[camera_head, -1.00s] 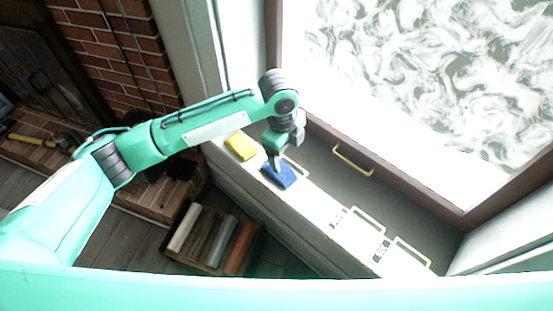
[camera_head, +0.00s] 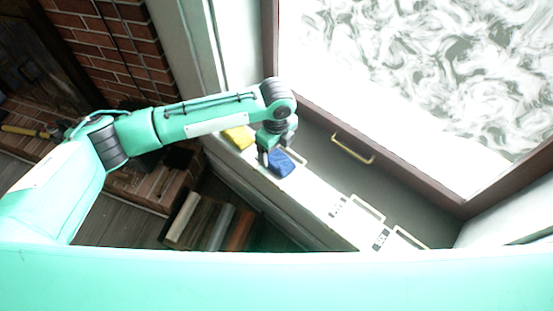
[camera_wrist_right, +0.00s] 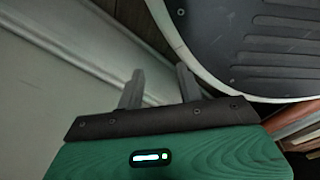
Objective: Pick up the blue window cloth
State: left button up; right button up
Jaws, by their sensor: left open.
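The blue window cloth (camera_head: 283,164) lies on the white window sill in the head view. My left gripper (camera_head: 276,150) is over the sill at the cloth's upper-left edge. It is open, with one finger beside the cloth's left side. The wrist partly hides the area behind the cloth, and I cannot tell whether the fingers touch it. My right gripper (camera_wrist_right: 158,88) shows in the right wrist view with its two fingers apart and nothing between them. It is away from the cloth, which is not in that view.
A yellow cloth or sponge (camera_head: 238,138) lies left of the blue cloth, close to my left wrist. Pale wire handles (camera_head: 368,208) stand farther right along the sill. The window frame (camera_head: 400,172) rises behind. A crate of book-like items (camera_head: 212,222) is on the floor below.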

aim_at(276, 157)
pick_arm(q)
notch_tip(276, 157, down, 4)
jog(key=shift+s+r, duration=0.1)
jog(key=shift+f, duration=0.3)
pick_arm(e)
jog(key=shift+s+d+f, duration=0.25)
jog(key=shift+s+f, duration=0.15)
jog(key=shift+s, duration=0.3)
pick_arm(q)
jog(key=shift+c, duration=0.4)
jog(key=c, duration=1)
pick_arm(e)
jog(key=shift+w, duration=0.15)
